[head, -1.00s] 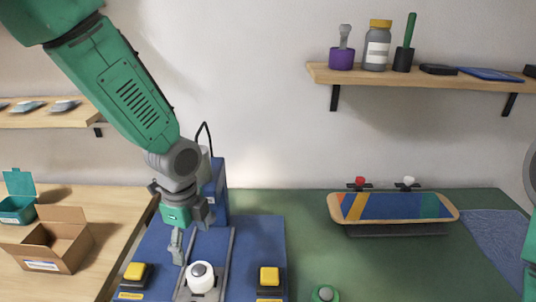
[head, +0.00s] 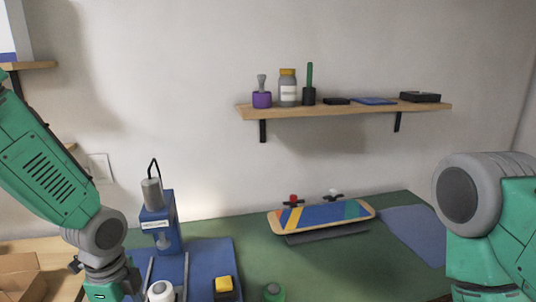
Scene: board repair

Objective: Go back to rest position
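My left arm comes in from the left, and the body of my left gripper (head: 106,288) is at the lower left edge of the head view, left of the blue press (head: 163,228). Its fingertips are cut off by the bottom edge, so I cannot tell if it is open or shut. My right arm (head: 492,225) stands large at the right edge, and its gripper is out of view. A white wheel (head: 160,290) sits on the blue station base (head: 208,258), partly cut off. The skateboard deck (head: 325,214) with red and white wheels rests on its stand at the back.
A wall shelf (head: 350,109) holds a purple cup, a jar and several items. A cardboard box (head: 20,277) stands at lower left. The green mat (head: 340,268) is largely clear.

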